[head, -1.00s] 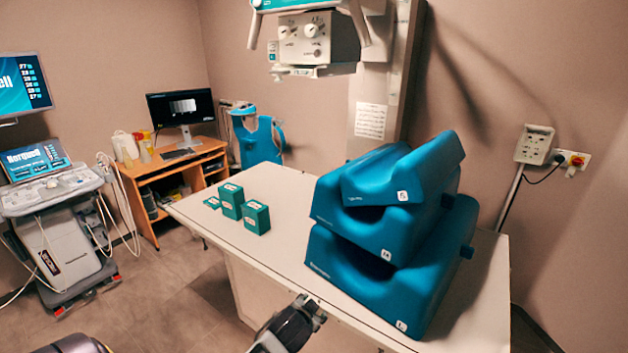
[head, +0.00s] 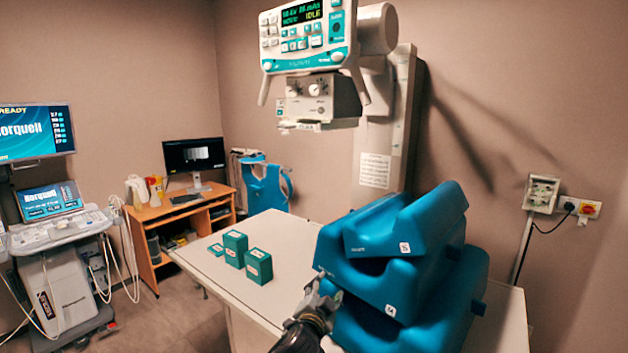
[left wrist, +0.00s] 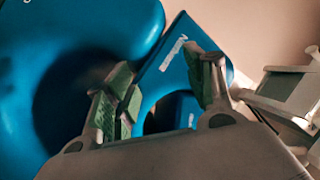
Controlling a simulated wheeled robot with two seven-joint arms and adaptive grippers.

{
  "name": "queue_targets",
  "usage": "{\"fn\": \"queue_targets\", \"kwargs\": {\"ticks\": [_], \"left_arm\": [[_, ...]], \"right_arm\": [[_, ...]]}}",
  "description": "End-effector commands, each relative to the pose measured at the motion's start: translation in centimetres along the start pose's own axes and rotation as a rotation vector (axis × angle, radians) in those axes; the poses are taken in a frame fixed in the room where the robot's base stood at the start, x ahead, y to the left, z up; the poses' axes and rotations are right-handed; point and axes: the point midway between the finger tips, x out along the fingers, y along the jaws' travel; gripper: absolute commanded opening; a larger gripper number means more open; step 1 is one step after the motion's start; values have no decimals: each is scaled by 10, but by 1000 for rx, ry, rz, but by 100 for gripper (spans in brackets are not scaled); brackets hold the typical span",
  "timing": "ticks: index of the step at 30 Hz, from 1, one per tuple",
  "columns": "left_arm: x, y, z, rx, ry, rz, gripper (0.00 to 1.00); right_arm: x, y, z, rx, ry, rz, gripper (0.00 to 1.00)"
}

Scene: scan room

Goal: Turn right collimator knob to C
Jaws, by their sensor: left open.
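The collimator (head: 318,98) is a pale box under the X-ray tube's control panel (head: 309,36), with two round knobs on its front face. The right collimator knob (head: 318,88) is small here and its pointer setting cannot be read. The left knob (head: 293,90) is beside it. My left gripper (head: 325,290) is in front of the blue cushions, well below the collimator. In the left wrist view its two fingers (left wrist: 160,95) stand apart with nothing gripped between them. My right gripper is not in view.
Stacked blue positioning cushions (head: 400,260) stand on the white table (head: 265,298), close to my left gripper. Several green boxes (head: 236,248) stand at the table's left. A desk with a monitor (head: 193,153) and an ultrasound cart (head: 60,270) are farther left. The space around the collimator's front looks clear.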

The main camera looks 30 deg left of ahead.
Motion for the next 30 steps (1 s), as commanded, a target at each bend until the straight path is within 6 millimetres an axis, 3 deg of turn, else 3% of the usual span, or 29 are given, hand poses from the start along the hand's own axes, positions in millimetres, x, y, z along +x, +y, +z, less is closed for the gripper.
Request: {"fn": "queue_targets", "kwargs": {"ticks": [6,14,30], "left_arm": [[15,-49,-65,110,205,-139,54],[15,-94,-135,255,422,-279,54],[-20,-162,-274,690,848,-549,54]], "right_arm": [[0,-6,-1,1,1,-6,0],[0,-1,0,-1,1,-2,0],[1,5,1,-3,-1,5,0]]}}
